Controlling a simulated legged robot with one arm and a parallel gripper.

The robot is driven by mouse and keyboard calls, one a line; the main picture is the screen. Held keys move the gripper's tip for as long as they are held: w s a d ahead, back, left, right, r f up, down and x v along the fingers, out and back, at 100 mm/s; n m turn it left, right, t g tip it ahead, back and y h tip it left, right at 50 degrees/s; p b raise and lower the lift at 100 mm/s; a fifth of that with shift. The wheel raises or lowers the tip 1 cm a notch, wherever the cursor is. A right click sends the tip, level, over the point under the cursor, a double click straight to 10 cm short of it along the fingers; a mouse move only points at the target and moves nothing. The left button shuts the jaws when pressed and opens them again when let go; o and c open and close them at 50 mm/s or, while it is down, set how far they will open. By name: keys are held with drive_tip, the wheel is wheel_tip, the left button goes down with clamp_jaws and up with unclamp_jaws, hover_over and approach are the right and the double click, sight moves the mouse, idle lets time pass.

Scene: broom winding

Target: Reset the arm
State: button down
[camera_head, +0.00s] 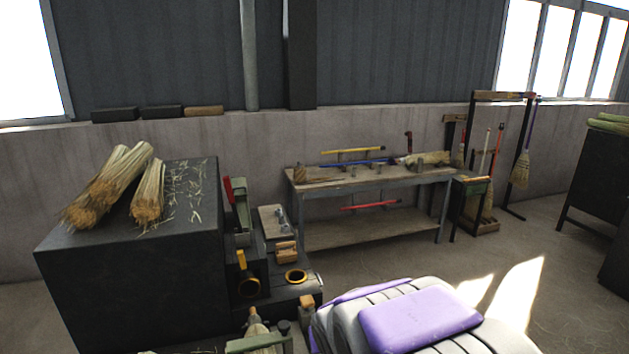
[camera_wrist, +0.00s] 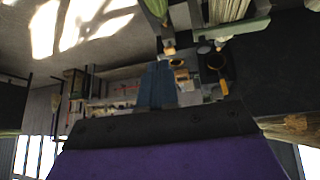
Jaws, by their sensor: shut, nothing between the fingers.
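My gripper (camera_wrist: 158,68) shows in the wrist view as two blue-grey fingers side by side, closed together and empty. The wrist picture is upside down. Behind the fingers are a dark plate and a purple part of my arm. The fingertips touch nothing that I can see. In the head view only white and purple parts of my own body show at the bottom, and the fingers cannot be made out.
A dark block (camera_head: 130,270) with straw bundles (camera_head: 115,185) stands at left, beside a winding machine (camera_head: 262,250) with yellow rings. A workbench (camera_head: 375,185) stands along the wall. A broom rack (camera_head: 500,97) is farther right. Open floor (camera_head: 550,270) lies at right.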

drive_tip(key=s+d+r+m+g+h, duration=0.1)
drive_tip(key=s+d+g, duration=0.1)
drive_tip(key=s+d, duration=0.45)
drive_tip(key=s+d+r+m+g, duration=0.1)
drive_tip(key=s+d+g, duration=0.15)
drive_tip(key=s, duration=0.75)
drive_tip(key=s+d+r+g, duration=0.1)
drive_tip(key=s+g, duration=0.3)
drive_tip(key=s, duration=1.4)
drive_tip(key=shift+s+d+r+y, duration=0.2)
drive_tip(key=shift+s+d+y, duration=0.1)
drive_tip(key=shift+d, duration=0.25)
